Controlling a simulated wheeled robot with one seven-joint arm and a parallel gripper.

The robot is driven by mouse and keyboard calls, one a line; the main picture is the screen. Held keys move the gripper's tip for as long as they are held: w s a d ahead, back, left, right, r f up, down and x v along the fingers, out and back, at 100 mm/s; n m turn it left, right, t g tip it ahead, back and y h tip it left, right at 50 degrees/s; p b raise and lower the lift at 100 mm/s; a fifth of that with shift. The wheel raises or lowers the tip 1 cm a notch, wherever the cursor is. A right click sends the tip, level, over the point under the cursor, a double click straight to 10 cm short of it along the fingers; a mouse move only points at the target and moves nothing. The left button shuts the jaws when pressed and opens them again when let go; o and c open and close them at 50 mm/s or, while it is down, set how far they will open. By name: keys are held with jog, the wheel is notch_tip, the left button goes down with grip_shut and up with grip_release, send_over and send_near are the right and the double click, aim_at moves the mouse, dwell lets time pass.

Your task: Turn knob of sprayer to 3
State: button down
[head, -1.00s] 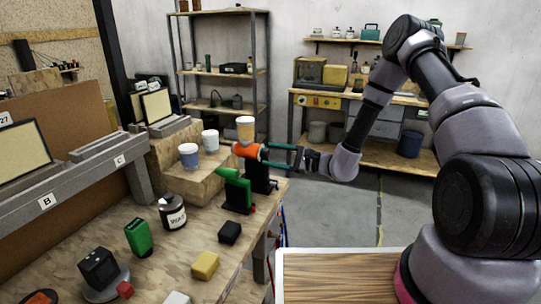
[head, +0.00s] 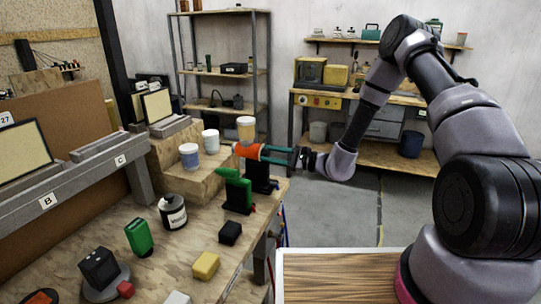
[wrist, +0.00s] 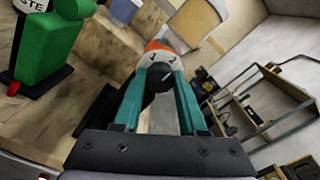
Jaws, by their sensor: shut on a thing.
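The sprayer has an orange body (head: 247,151) with a tan cup (head: 246,129) on top. It sits by a black holder (head: 262,178) at the bench's right edge. In the wrist view its round black knob (wrist: 159,79) faces me, below a pale dial (wrist: 160,58) with the digits 1 and 2 readable. A 3 cannot be made out, and the knob's exact setting is unclear. My gripper (head: 268,153) reaches in from the right, its teal fingers shut on the knob from both sides, as the wrist view also shows (wrist: 162,70).
Two cups (head: 189,156) (head: 210,140) stand on the wooden step to the left. Floor to the right is open.

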jog(key=m, duration=0.5)
jog(key=shift+m, duration=0.3)
jog(key=m, duration=0.5)
jog(key=shift+m, duration=0.4)
jog(key=shift+c, duration=2.2)
grip_release()
jog(key=v, duration=1)
jog(key=shift+d, duration=0.4)
jog(key=shift+s, duration=0.15)
